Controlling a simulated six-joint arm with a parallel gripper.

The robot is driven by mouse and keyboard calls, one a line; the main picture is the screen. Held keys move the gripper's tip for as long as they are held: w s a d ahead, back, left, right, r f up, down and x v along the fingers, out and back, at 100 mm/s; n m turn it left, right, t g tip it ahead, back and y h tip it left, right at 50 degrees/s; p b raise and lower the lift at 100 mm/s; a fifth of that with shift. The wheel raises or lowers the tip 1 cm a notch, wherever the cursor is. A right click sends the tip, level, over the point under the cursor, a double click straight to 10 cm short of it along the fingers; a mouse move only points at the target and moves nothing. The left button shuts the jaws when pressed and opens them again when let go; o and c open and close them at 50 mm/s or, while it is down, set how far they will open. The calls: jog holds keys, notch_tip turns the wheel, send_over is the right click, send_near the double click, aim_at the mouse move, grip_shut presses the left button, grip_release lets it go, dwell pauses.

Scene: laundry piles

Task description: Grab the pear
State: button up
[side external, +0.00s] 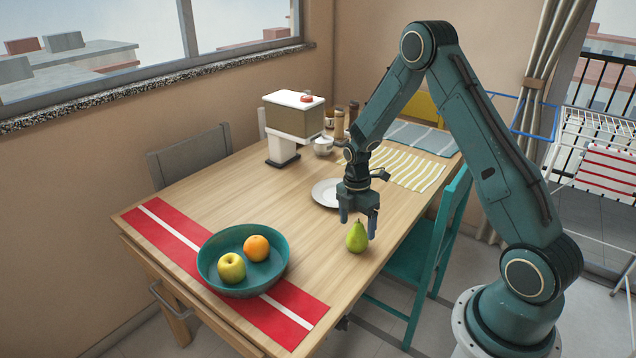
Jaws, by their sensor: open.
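A green pear (357,238) stands upright on the wooden table near its right edge. My gripper (358,228) points down over the pear, with its two fingers apart. The fingertips are at about the height of the pear's top in the picture, one to its left and one to its right. The stem end lies between or just behind the fingers; I cannot tell the exact depth. Nothing is held.
A teal bowl (213,277) with a yellow apple (231,268) and an orange (257,248) sits on a red runner (160,232). A white plate (325,193) lies behind my gripper. The table's middle (240,195) is clear.

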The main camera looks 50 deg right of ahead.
aim_at(357, 235)
jog(key=shift+s+f, duration=0.15)
jog(key=shift+f, duration=1.1)
jog(key=shift+s+f, duration=0.1)
jog(key=shift+f, duration=1.15)
jog(key=c, duration=1.1)
jog(key=shift+r, duration=0.25)
jog(key=shift+c, duration=0.2)
notch_tip(357, 235, up, 20)
jog(key=shift+f, duration=0.15)
